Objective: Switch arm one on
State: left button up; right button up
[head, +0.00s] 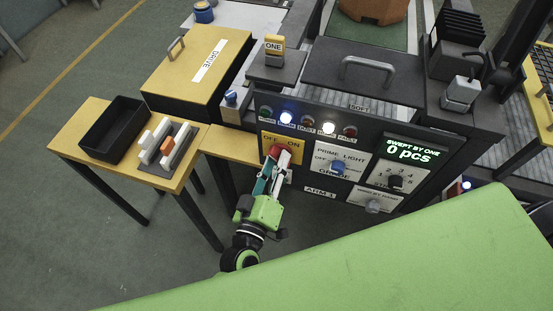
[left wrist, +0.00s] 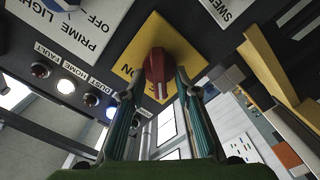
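The red rotary switch (head: 284,151) sits on a yellow plate (head: 296,143) marked OFF and ON, at the left of the dark panel above the ARM 1 label (head: 320,193). My left gripper (head: 270,170) is at the switch. In the left wrist view the red switch (left wrist: 160,67) lies between the two teal fingertips (left wrist: 159,84). The fingers stand apart around it, and firm contact does not show. A white mark on the knob points down in that picture. The word ON shows at the plate's left; OFF is hidden there. My right gripper is not in view.
A blue PRIME LIGHT knob (head: 338,168) sits right of the switch, with a selector (head: 395,181) beyond. Lamps (head: 308,123) line the panel above; a blue and a white one glow. A yellow table (head: 72,124) with a black tray (head: 113,128) stands left.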

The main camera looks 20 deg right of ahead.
pick_arm(q)
jog(key=shift+w+d, duration=0.15)
jog(key=shift+w, duration=0.05)
grip_shut()
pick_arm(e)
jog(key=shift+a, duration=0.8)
